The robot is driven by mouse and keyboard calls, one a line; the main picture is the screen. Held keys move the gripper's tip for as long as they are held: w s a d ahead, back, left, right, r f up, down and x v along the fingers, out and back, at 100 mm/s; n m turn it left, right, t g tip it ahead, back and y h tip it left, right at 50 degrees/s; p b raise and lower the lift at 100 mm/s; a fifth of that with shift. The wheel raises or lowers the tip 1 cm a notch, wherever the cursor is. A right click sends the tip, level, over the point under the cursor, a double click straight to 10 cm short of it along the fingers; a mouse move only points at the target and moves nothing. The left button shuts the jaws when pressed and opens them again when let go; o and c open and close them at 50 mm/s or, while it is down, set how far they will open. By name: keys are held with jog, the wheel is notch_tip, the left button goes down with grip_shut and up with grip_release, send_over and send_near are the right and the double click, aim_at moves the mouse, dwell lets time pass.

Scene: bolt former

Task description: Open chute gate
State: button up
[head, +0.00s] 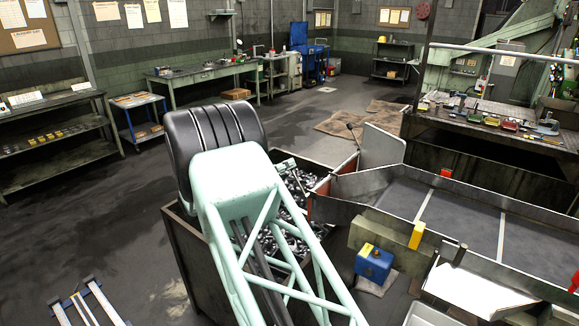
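A wide grey metal chute (470,217) with raised side walls runs from the right toward a dark bin (187,250) of shiny metal parts. At the chute's bin end a grey plate (382,147) stands up, slightly tilted. A thin lever (354,134) with a dark knob rises beside this plate. I cannot tell which plate is the gate, or whether it is open or shut. My gripper is not in view.
A blue box (373,266) with a yellow top stands beside the chute, near a yellow block (417,235). A cluttered workbench (490,130) is behind the chute. Shelves (55,140) and a green bench (200,76) line the left and back. Open floor lies at left.

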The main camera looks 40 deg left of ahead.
jog(key=shift+w+d, duration=0.2)
jog(key=shift+w, duration=1.15)
jog(key=shift+c, duration=0.8)
grip_shut()
